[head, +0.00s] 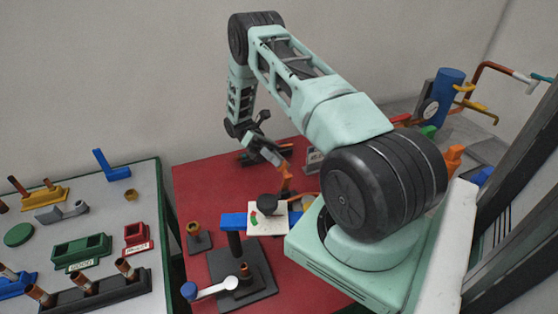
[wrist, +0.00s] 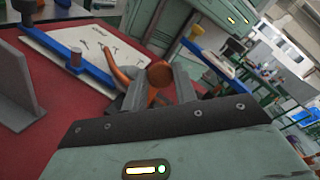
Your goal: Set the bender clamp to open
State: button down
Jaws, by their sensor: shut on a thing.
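My gripper (head: 281,163) reaches down over the back of the red table. It is shut on an orange handle (head: 287,180), just behind a white plate. In the wrist view the two grey fingers (wrist: 157,92) stand on either side of the handle, whose round brown end (wrist: 159,74) faces the camera. A curved orange arm (wrist: 118,66) runs beside the fingers towards the white plate (wrist: 70,53) with a blue bar (wrist: 77,58). I cannot tell for sure which part is the bender clamp, nor its setting.
On the red table (head: 195,180), a dark-based fixture (head: 242,270) has a white lever (head: 215,290) with a blue ball. A grey block with a copper ring (head: 198,238) stands to its left. A grey table (head: 140,190) at the left holds several coloured parts and holders.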

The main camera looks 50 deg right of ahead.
jog(key=shift+w+f+g, duration=0.15)
jog(key=shift+w+g, duration=0.1)
jog(key=shift+g, duration=0.05)
jog(key=shift+d, duration=0.1)
jog(key=c, duration=1.1)
grip_release()
notch_tip(320, 180, up, 10)
jog(key=shift+r, duration=0.1)
